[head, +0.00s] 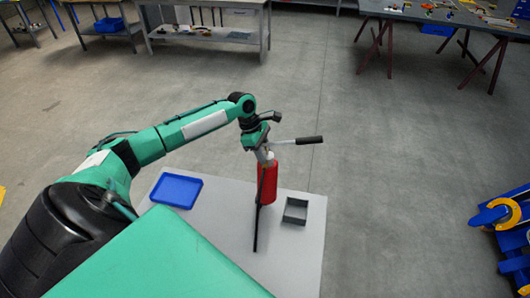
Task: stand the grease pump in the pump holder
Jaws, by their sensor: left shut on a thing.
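The grease pump (267,184) has a red barrel, a metal head, a black-gripped lever pointing right and a thin black hose hanging down. It is roughly upright. My left gripper (262,151) is shut on the pump at its head, above the red barrel; the fingertips are small and partly hidden. The pump holder (295,211) looks like a small dark grey open square box on the table, just right of the pump's lower end. The pump is beside the holder, and I cannot tell whether its bottom touches the table. My right gripper is out of view.
The light grey table (222,222) carries a shallow blue tray (176,190) left of the pump. Blue and yellow machinery (505,225) stands on the floor at the right. Workbenches (206,32) line the far side. The table right of the holder is clear.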

